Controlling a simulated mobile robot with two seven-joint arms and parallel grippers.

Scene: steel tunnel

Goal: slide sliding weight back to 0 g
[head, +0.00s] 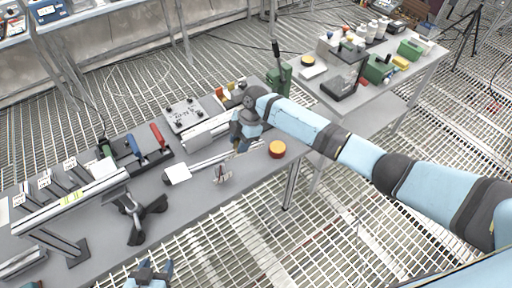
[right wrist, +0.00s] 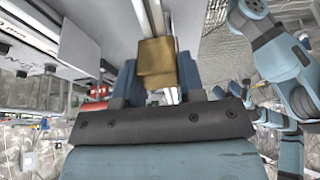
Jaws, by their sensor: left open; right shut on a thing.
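The sliding weight is a brass-coloured block (right wrist: 157,58) on a thin metal beam (right wrist: 157,14) in the right wrist view. My right gripper (right wrist: 157,84) is shut on the block, with a blue finger on each side of it. In the head view the right gripper (head: 239,146) is over the right part of the long beam (head: 208,162), and its own wrist mostly hides the weight there. A white plate (head: 178,173) is at the beam's left end. The scale marks cannot be read. My left gripper (head: 150,273) is open and empty at the bottom edge, apart from the bench.
The grey bench (head: 190,210) also carries an orange-topped round button (head: 277,149), a dark stand (head: 138,212), and a rack with red, blue and green handles (head: 134,150). A second table (head: 400,80) with boxes and bottles stands behind right. The bench front is fairly clear.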

